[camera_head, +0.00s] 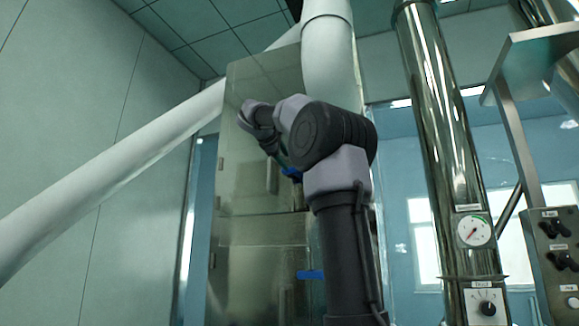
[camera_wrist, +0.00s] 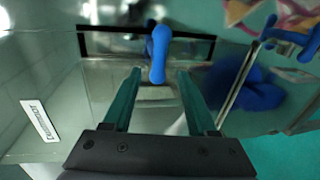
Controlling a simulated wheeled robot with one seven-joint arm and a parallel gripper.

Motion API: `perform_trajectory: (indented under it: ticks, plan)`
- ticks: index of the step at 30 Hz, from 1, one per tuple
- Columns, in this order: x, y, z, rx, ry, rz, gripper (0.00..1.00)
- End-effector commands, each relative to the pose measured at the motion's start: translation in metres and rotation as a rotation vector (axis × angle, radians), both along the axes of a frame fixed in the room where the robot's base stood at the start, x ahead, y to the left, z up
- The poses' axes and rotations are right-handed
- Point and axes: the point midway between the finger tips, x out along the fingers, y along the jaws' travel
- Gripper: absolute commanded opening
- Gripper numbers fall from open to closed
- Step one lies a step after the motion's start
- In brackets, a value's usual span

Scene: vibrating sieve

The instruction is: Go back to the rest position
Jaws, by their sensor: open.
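My gripper (camera_wrist: 160,88) shows in the wrist view with its two fingers spread apart and nothing between them. A blue handle (camera_wrist: 159,52) stands beyond the fingertips, at the upper middle of that view, in front of a dark-framed opening. I cannot tell how far it is from the fingers. In the head view my arm is raised and bent in front of the tall metal cabinet (camera_head: 240,150), and the gripper itself is hidden or too small to make out. A blue handle (camera_head: 291,172) shows beside the arm, and a lower blue handle (camera_head: 311,275) shows on the cabinet.
A shiny metal column (camera_head: 440,110) with a dial gauge (camera_head: 474,231) stands right of my arm. A control box (camera_head: 555,250) is at the far right. A thick white pipe (camera_head: 110,180) slants across the left. A white label (camera_wrist: 40,120) shows in the wrist view.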

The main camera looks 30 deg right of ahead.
Motion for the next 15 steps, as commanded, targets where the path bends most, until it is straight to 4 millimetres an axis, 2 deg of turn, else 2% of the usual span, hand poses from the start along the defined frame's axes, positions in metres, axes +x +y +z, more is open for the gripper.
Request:
perform_trajectory:
  ticks: [5,15]
  plan:
    - [-0.0097,0.0124,0.0031,0.0,0.0,0.0,0.58]
    - [-0.0108,0.0138,0.0034,0.0,0.0,-0.001,0.58]
